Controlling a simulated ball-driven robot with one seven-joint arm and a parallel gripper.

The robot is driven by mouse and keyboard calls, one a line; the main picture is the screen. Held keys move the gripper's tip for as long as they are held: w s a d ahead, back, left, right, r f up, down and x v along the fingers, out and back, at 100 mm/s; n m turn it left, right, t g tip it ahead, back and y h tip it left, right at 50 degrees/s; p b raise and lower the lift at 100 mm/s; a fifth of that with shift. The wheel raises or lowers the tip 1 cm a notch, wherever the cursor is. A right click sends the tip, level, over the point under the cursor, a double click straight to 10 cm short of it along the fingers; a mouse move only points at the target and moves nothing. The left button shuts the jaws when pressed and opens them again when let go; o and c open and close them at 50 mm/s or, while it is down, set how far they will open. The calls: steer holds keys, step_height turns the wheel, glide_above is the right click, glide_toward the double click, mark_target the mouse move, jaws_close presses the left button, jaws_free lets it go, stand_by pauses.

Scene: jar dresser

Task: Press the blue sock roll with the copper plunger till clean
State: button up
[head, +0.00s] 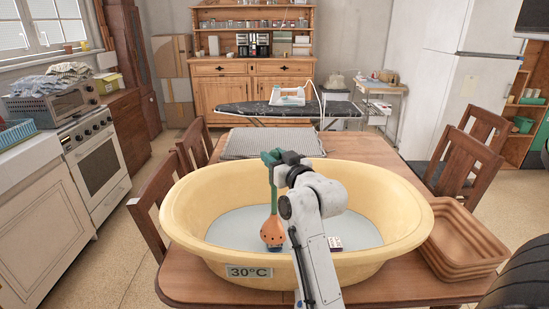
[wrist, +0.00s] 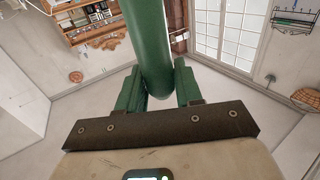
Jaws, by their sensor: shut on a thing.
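The copper plunger (head: 272,230) has an orange-copper bell with dark holes and a green handle. It stands upright inside the cream oval tub (head: 190,215), which holds pale water and bears a 30°C label. My gripper (head: 272,157) is shut on the top of the green handle. In the wrist view the handle (wrist: 152,45) sits between the two green fingers. The bell's lower end is in or close to the water; I cannot tell whether it touches anything.
A small patterned item (head: 335,243) shows in the tub right of my arm. A grey striped cloth (head: 250,143) lies behind the tub on the wooden table (head: 375,150). Stacked brown trays (head: 465,240) stand at the right. Chairs flank the table.

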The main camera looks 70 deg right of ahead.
steer(key=shift+f+b, duration=1.25)
steer(key=shift+f, duration=0.5)
steer(key=shift+r, duration=0.15)
steer(key=shift+r+p, duration=1.65)
steer(key=shift+r, duration=0.05)
